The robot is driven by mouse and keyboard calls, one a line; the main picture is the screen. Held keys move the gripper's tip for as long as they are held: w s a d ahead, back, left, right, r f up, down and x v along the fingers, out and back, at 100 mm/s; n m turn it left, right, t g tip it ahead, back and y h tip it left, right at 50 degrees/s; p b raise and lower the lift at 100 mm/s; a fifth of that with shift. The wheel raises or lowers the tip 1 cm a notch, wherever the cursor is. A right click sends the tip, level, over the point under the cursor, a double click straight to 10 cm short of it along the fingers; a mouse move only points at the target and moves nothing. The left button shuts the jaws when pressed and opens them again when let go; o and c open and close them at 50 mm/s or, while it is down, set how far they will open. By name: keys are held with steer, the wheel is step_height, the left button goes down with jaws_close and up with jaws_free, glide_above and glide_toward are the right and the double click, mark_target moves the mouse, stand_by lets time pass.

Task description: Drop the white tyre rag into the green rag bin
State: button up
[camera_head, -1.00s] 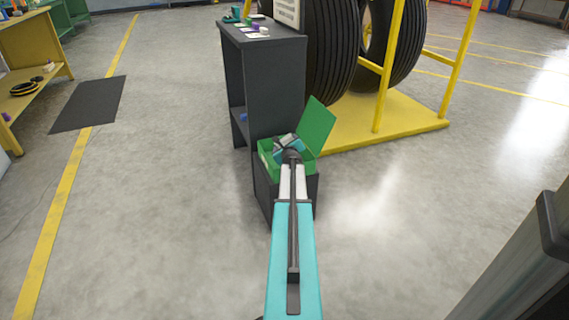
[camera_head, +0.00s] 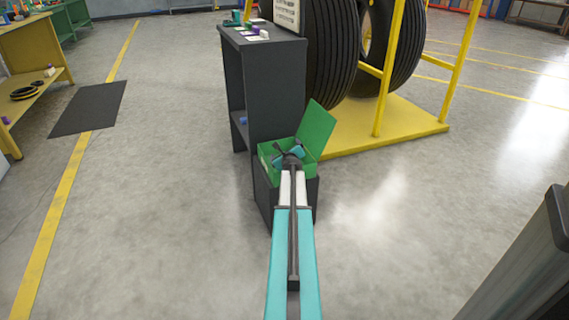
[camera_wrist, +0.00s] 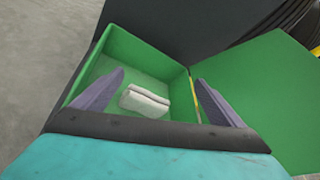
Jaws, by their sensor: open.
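The green rag bin (camera_head: 308,148) stands on a dark box beside the dark shelf unit in the head view, with its lid up on the right. In the wrist view the bin (camera_wrist: 146,55) is seen from above, its lid (camera_wrist: 265,100) open to the right. The white tyre rag (camera_wrist: 146,101) lies inside the bin on its floor, between my fingers in the picture. My gripper (camera_wrist: 160,98) is open, its two fingers apart and pointing into the bin. I cannot tell whether either finger touches the rag. In the head view my arm hides the rag.
A dark shelf unit (camera_head: 260,85) with small items on top stands behind the bin. A yellow rack (camera_head: 385,130) holds large black tyres at the back right. A yellow workbench (camera_head: 35,90) and a dark mat (camera_head: 88,108) are at left. The floor around is clear.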

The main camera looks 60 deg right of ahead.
steer(key=shift+a, duration=0.1)
steer(key=p+v, duration=0.3)
steer(key=v, duration=1)
steer(key=shift+s+a, duration=0.15)
steer(key=shift+a, duration=0.15)
stand_by(0.3)
steer(key=shift+r, duration=0.15)
stand_by(0.7)
